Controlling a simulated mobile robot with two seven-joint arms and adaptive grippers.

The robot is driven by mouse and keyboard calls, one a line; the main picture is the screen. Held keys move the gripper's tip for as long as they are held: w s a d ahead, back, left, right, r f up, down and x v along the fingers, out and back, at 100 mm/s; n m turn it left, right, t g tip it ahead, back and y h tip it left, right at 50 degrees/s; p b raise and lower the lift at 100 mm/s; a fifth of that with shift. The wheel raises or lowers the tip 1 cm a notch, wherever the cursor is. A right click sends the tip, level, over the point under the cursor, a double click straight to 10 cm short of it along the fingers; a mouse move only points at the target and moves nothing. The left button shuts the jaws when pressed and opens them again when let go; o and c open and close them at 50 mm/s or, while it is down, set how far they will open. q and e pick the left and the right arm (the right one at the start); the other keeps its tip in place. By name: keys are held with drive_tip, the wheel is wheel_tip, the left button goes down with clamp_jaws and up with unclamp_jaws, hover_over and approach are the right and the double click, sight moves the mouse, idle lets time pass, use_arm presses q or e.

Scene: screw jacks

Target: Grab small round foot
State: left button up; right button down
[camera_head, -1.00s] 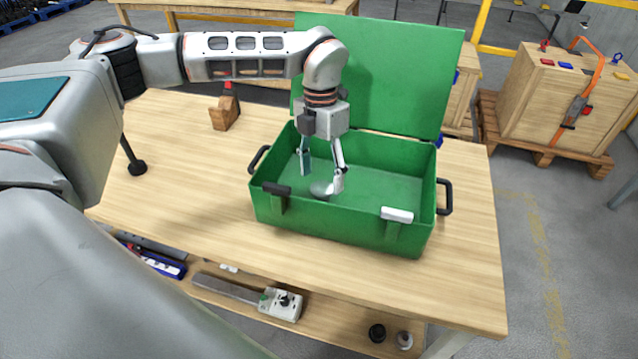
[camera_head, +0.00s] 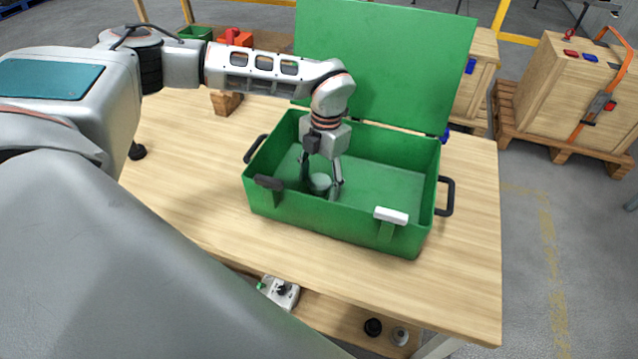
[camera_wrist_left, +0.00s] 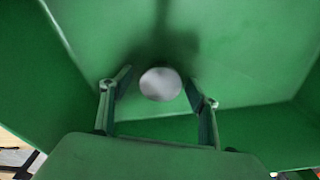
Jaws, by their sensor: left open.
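The small round foot is a pale grey disc (camera_head: 320,182) lying in the left part of the open green box (camera_head: 400,172). In the left wrist view the round foot (camera_wrist_left: 160,84) sits on the green floor, beyond and between the two fingertips. My left gripper (camera_head: 320,190) is open and points down inside the box, with its fingers on either side of the foot. In the left wrist view the gripper (camera_wrist_left: 161,88) shows its fingers apart, with a gap to the disc on both sides. My right gripper is not in view.
The box has an upright lid (camera_head: 390,60) behind it, a dark latch (camera_head: 269,182), a white latch (camera_head: 391,215) and side handles. A wooden block (camera_head: 226,103) stands behind left on the table (camera_head: 462,260). The table right of the box is clear.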

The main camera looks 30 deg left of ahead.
use_arm(q)
drive_tip(key=shift+f, duration=0.2)
drive_tip(key=c, duration=1.4)
drive_tip(key=shift+r, duration=0.15)
